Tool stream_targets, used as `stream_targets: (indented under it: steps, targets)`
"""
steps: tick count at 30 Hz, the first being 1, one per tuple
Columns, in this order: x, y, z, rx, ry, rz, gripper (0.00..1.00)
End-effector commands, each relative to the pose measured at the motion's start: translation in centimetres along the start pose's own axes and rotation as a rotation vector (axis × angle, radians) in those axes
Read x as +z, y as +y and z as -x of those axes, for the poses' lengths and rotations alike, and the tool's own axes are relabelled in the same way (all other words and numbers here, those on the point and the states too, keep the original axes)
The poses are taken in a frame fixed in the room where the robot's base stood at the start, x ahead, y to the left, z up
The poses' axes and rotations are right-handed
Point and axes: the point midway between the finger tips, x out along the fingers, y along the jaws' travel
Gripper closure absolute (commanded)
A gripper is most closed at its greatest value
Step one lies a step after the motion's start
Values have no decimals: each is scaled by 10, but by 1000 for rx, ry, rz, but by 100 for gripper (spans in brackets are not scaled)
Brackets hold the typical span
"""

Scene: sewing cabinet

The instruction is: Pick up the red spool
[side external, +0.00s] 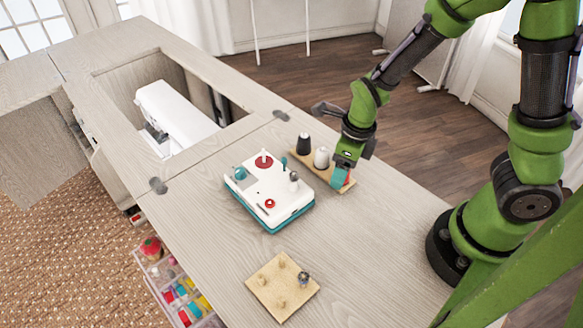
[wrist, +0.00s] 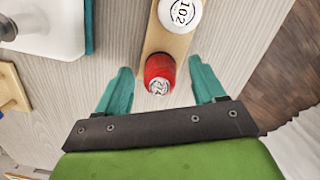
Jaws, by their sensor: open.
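The red spool (wrist: 159,67) stands at the near end of a narrow wooden spool holder (wrist: 150,34) in the wrist view. Its labelled top end faces the camera. My gripper (wrist: 159,80) is open, with one teal finger on each side of the red spool and a visible gap on both sides. In the side view my gripper (side external: 341,178) is down at the right end of the spool holder (side external: 304,158), and only a small patch of the red spool (side external: 347,180) shows behind the fingers.
A white spool (side external: 321,157) and a black spool (side external: 304,143) stand on the same holder. A white and teal machine (side external: 270,188) sits left of it. A wooden peg board (side external: 282,287) lies near the front. A white sewing machine (side external: 175,116) is in the cabinet opening.

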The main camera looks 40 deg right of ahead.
Motion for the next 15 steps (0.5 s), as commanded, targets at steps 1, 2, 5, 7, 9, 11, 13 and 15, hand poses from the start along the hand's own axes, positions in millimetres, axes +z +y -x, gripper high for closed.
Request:
stream_targets:
  steps: [1,2,5,7,9,11,13,15]
  targets:
    - [-1,0,-3,0,2,-2,31]
    - [0,0,-4,0,1,-2,31]
    - [0,0,-4,0,-1,0,31]
    - [0,0,-4,0,-1,0,31]
    - [0,0,-4,0,-1,0,35]
    - [0,0,-4,0,-1,0,45]
    - [0,0,-4,0,-1,0,55]
    - [0,0,-4,0,-1,0,66]
